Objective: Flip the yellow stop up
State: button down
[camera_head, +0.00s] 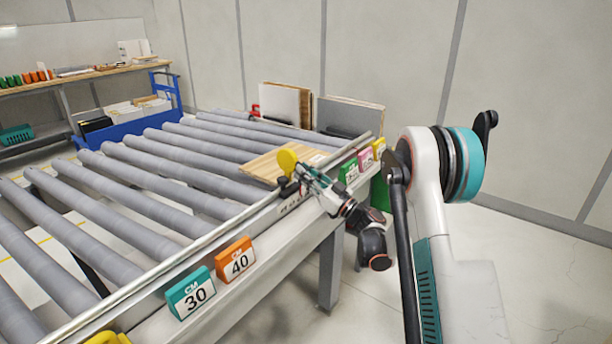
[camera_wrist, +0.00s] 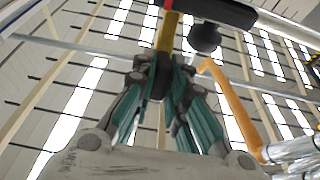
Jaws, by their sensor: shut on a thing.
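My gripper (camera_head: 292,181) is at the rail just below the disc, reaching in from the right. In the wrist view, my gripper (camera_wrist: 160,68) has its teal fingers closed around a dark part, with a yellow bar (camera_wrist: 167,32) rising between the tips. This appears to be the stop. The fingers hide the exact contact and the stop's lower part.
The roller table (camera_head: 120,205) has a front rail with teal "30" (camera_head: 190,293) and orange "40" (camera_head: 235,261) signs. A wooden board (camera_head: 262,166) lies on the rollers beside the stop. A black knob (camera_wrist: 205,38) and an orange bar (camera_wrist: 238,108) are close to my fingers.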

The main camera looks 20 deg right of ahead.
jog(key=c, duration=1.6)
grip_release()
jog(key=v, duration=1.2)
